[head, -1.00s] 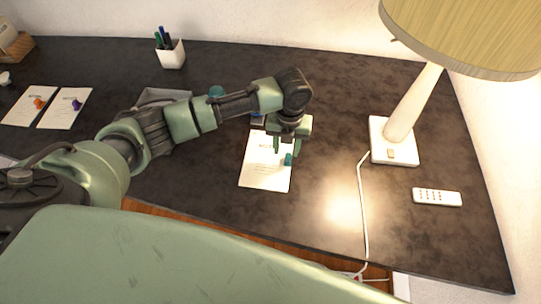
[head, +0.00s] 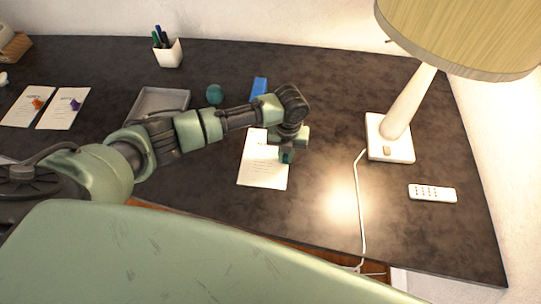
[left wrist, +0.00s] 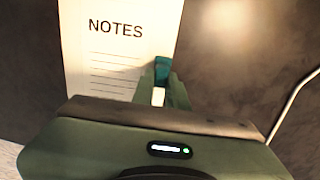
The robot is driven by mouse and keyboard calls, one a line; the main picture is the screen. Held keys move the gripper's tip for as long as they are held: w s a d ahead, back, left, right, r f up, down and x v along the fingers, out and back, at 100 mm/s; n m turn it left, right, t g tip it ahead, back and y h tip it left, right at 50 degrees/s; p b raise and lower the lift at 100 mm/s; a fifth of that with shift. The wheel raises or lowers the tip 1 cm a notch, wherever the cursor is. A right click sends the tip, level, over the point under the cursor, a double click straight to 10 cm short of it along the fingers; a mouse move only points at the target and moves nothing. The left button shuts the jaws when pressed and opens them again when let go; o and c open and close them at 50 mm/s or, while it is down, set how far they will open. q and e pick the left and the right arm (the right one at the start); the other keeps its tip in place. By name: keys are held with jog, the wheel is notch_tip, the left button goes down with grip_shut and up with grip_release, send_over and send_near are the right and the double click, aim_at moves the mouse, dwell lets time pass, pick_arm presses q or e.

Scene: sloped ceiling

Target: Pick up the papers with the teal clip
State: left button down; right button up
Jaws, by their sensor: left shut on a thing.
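The papers (head: 262,172) lie on the dark desk below my left gripper, with a teal clip (head: 287,156) at their right edge. In the left wrist view the papers (left wrist: 105,55) show the word NOTES and ruled lines, and the teal clip (left wrist: 162,70) sits between the fingertips. My left gripper (head: 288,152) points down and is shut on the teal clip; it also shows in the left wrist view (left wrist: 162,88). The papers look flat on the desk. My right gripper is not in view.
A lamp (head: 390,140) stands at the right with its cord (head: 361,215) running down the desk, beside a remote (head: 432,193). Papers with an orange clip (head: 38,103) and a purple clip (head: 75,104) lie at the left.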

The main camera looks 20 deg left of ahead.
pick_arm(q)
jog(key=shift+r, duration=0.15)
jog(key=shift+r, duration=0.25)
notch_tip(320, 180, up, 23)
jog(key=p, duration=0.1)
jog(key=shift+r+p, duration=0.15)
jog(key=shift+p, duration=0.25)
